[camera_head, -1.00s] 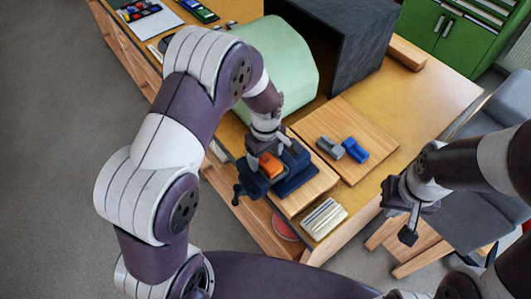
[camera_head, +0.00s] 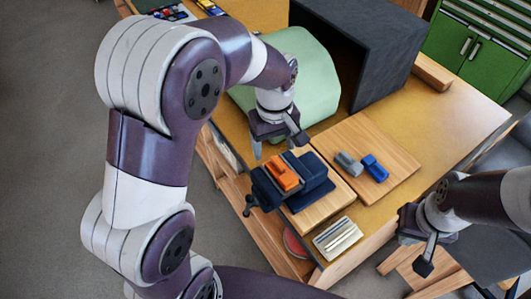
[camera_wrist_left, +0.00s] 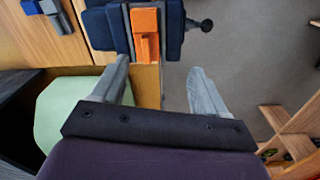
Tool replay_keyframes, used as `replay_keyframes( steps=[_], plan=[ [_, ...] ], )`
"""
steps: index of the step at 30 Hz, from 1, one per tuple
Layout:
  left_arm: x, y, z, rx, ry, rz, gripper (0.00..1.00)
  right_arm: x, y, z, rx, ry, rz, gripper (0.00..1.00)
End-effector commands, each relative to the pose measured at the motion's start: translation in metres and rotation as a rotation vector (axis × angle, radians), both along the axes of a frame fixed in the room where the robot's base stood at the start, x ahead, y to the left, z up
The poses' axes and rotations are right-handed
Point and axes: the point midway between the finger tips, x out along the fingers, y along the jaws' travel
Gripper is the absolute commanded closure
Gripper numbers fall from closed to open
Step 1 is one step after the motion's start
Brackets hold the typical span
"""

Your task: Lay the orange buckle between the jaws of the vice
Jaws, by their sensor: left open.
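The orange buckle (camera_head: 282,174) lies at the dark blue vice (camera_head: 306,187), between its jaws as far as I can see. In the left wrist view the buckle (camera_wrist_left: 146,32) sits between two dark blue jaw blocks of the vice (camera_wrist_left: 172,25). My left gripper (camera_head: 279,145) is open and empty, behind the vice in the head view and apart from the buckle. Its two grey fingers (camera_wrist_left: 162,85) stand wide apart in the left wrist view. My right gripper (camera_head: 428,250) hangs off the table's right front edge, away from the vice; its finger gap is not clear.
A wooden board (camera_head: 378,142) right of the vice holds a grey piece (camera_head: 348,162) and a blue piece (camera_head: 375,168). A pale green rounded block (camera_head: 308,85) and a dark open box (camera_head: 352,45) stand behind. A striped block (camera_head: 337,238) lies near the front edge.

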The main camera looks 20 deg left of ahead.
Motion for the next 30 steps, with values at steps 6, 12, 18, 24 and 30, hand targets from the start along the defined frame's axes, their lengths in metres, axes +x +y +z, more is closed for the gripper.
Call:
replay_keyframes(
  steps=[6, 12, 18, 24, 30],
  plan=[
    [-0.083, 0.039, -0.027, 0.03, -0.073, -0.538, 0.26, 0.0, 0.0, 0.0, 0.0, 0.0, 0.0, 1.0],
    [-0.109, 0.046, -0.036, 0.05, -0.092, -0.709, 0.26, 0.0, 0.0, 0.0, 0.0, 0.0, 0.0, 1.0],
    [-0.109, 0.046, -0.036, 0.049, -0.09, -0.708, 0.26, 0.0, 0.0, 0.0, 0.0, 0.0, 0.0, 1.0],
    [-0.109, 0.046, -0.036, 0.048, -0.089, -0.706, 0.26, 0.0, 0.0, 0.0, 0.0, 0.0, 0.0, 1.0],
    [-0.109, 0.046, -0.036, 0.048, -0.089, -0.706, 0.26, 0.0, 0.0, 0.0, 0.0, 0.0, 0.0, 1.0]
  ],
)
